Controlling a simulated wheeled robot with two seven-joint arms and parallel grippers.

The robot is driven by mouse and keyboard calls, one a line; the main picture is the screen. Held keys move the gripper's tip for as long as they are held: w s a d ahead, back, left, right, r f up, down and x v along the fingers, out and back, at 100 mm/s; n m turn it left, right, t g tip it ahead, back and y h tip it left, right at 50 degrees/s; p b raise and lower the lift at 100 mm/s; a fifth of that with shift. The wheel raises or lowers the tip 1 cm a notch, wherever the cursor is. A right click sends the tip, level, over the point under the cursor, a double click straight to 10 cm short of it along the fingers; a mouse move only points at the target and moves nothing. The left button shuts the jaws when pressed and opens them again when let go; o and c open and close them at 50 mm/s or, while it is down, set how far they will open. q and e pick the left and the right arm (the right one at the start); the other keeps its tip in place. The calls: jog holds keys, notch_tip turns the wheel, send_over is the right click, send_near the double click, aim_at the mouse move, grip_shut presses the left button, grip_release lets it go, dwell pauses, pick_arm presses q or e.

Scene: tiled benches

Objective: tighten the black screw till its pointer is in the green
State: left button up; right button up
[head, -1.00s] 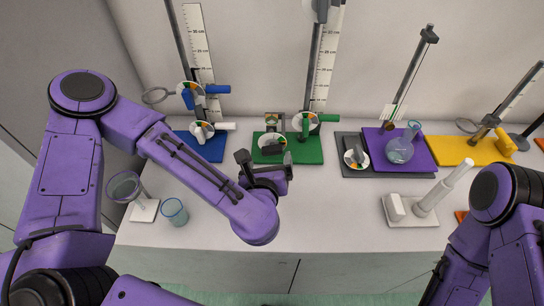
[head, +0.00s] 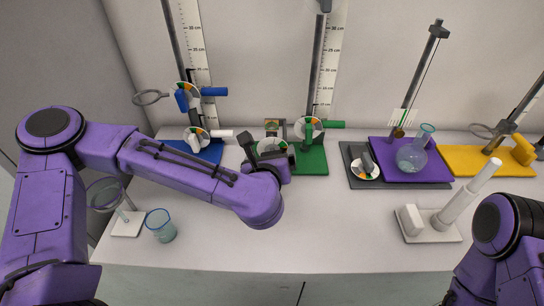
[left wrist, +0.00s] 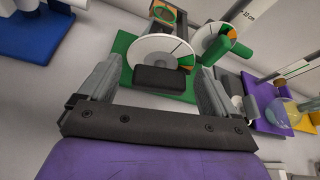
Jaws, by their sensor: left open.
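The black screw (left wrist: 163,79) has a dark bar-shaped knob in front of a white dial (left wrist: 150,54) with orange and green at its right side. It belongs to the stand on the green base (left wrist: 124,42). I cannot tell clearly where its pointer stands. In the head view the dial (head: 270,145) is partly hidden by my left gripper (head: 268,156). That gripper is open, and in the left wrist view its fingers (left wrist: 160,80) stand on either side of the knob, apart from it. My right gripper is out of view; only its arm shows at the right edge.
A green knob (head: 325,124) on a second dial is close to the right. A blue base (head: 205,152) with a white knob (head: 221,134) is at left. A beaker (head: 161,226) stands front left. A purple plate (head: 440,172) with a flask (head: 412,156) is at right.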

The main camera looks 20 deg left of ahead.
pick_arm(q)
jog(key=c, duration=1.2)
jog(key=shift+o, duration=0.2)
jog(key=shift+f+n+b, duration=0.35)
jog(key=shift+n+b, duration=0.05)
jog(key=shift+b, duration=0.5)
jog(key=shift+a+r+n+t+h+b, duration=0.1)
jog(key=shift+n+t+h+b, duration=0.25)
jog(key=shift+h+b, duration=0.2)
jog(key=shift+r, duration=0.2)
